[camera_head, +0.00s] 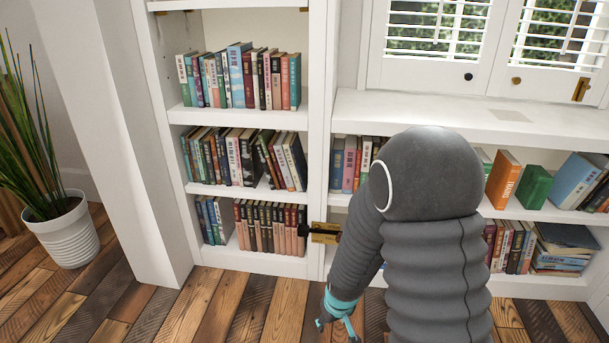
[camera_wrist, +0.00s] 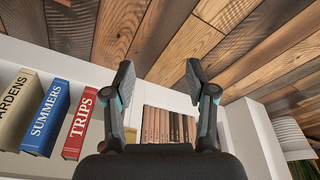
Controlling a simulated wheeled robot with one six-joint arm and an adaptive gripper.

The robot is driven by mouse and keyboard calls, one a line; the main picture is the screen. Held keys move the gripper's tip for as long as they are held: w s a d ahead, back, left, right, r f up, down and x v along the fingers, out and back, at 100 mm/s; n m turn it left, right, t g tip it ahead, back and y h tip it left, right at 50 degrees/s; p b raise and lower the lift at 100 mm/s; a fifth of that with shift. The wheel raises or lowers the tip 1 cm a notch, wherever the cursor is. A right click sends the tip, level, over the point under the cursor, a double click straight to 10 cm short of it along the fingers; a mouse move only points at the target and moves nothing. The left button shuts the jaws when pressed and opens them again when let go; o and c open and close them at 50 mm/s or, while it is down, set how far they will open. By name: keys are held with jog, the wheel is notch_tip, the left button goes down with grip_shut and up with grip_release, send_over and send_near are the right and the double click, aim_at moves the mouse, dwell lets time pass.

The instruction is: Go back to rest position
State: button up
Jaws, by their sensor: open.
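My gripper (camera_wrist: 158,82) shows in the wrist view with its two fingers spread apart, open and with nothing between them. Beyond the fingers are the plank floor and the lower shelf of books. In the head view my grey arm stands in front of the right bookcase, and my gripper (camera_head: 338,322) hangs low at the arm's lower left, in front of the shelves and above the floor. Its fingertips are partly cut off by the bottom edge there.
A white bookcase (camera_head: 244,116) full of books stands at left centre. A lower bookcase (camera_head: 425,113) runs right below shuttered windows. A brass-coloured piece (camera_head: 325,233) sticks out by the shelf divider. A potted plant (camera_head: 66,238) stands at left. The plank floor (camera_head: 215,310) is clear.

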jog(key=s+d+r+m+t+p, duration=0.1)
jog(key=s+r, duration=0.5)
jog(key=r, duration=0.7)
jog(key=s+d+r+m+t+p, duration=0.1)
jog(key=s+d+r+p, duration=0.3)
jog(key=r, duration=0.9)
jog(key=s+d+r+m+t+p, duration=0.1)
jog(key=s+d+r+m+p, duration=0.1)
jog(key=s+r, duration=0.7)
notch_tip(320, 180, up, 4)
jog(key=shift+d+r+h, duration=0.1)
jog(key=shift+d+h, duration=0.2)
jog(key=shift+d, duration=0.45)
